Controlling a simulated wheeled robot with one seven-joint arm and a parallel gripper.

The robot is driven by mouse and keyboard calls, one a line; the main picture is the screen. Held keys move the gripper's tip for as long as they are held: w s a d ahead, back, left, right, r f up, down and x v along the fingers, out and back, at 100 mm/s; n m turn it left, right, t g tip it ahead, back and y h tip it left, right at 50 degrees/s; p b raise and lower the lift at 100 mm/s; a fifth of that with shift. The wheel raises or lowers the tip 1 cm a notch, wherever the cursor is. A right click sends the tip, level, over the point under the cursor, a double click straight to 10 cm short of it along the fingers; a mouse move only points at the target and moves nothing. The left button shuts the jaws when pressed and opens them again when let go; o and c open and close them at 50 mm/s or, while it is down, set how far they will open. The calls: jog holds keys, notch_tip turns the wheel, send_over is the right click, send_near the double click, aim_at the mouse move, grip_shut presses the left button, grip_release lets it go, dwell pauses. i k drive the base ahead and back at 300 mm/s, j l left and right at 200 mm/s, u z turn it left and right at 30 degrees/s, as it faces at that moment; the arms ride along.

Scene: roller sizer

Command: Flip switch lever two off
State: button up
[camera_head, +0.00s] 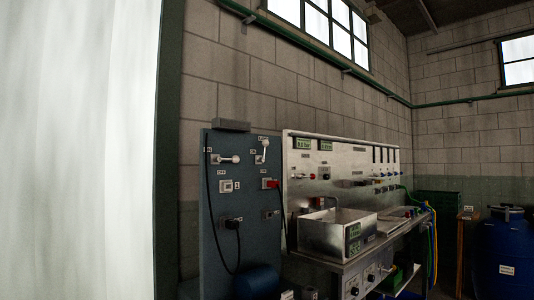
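A blue-grey switch panel (215,255) stands upright in the middle of the view. Near its top are two white levers with knobs. The left lever (226,159) points sideways to the right. The right lever (264,149) points up. The small labels by them are too small to read surely, so I cannot tell which is lever two. My gripper is not in view.
A steel bench (375,250) with a sink-like box (335,232) and a control backboard (310,165) stands right of the panel. Black cables hang on the panel's front. A blue barrel (507,255) stands far right. A bright pale surface (75,150) fills the left.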

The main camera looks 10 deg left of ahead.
aim_at(265, 142)
jog(key=i+l+z, duration=0.35)
jog(key=i+l, duration=0.3)
jog(key=k+u, duration=0.1)
jog(key=u, duration=0.25)
jog(key=k+j+u, duration=0.1)
jog(key=u, duration=0.25)
jog(key=k+j+u, duration=0.1)
jog(key=u, duration=0.2)
jog(key=l+u, duration=0.1)
jog(key=j+z, duration=0.1)
jog(key=j, duration=0.15)
